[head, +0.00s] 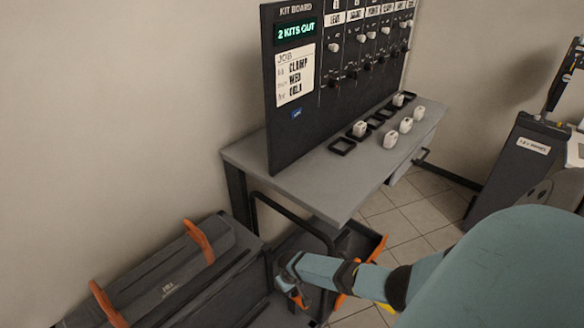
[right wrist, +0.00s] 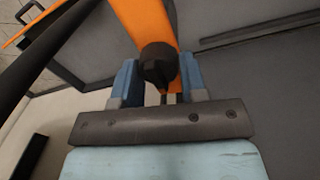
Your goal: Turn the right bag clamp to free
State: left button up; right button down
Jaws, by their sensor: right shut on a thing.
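My right gripper (head: 290,283) is low beside the dark case below the table. In the right wrist view its two blue fingers (right wrist: 158,82) are shut on a black knob (right wrist: 158,62), which appears to be the right bag clamp. An orange strip (right wrist: 145,22) runs behind the knob. In the head view my gripper mostly hides the clamp, and its turn position cannot be told. My left gripper is not in view.
The grey table (head: 320,195) stands close above my right gripper, bearing the kit board (head: 293,130) and several white blocks (head: 390,140). Tiled floor (head: 405,215) shows to the right.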

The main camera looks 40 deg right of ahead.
jog(key=shift+s+a+f, duration=0.1)
jog(key=shift+s+f, duration=0.05)
dwell(0.3)
jog(key=c, duration=0.7)
grip_release()
jog(key=shift+o, duration=0.2)
jog(key=shift+r, duration=0.3)
notch_tip(320, 180, up, 13)
jog(key=p, duration=0.1)
jog(key=shift+a+r, duration=0.2)
jog(key=shift+a, duration=0.15)
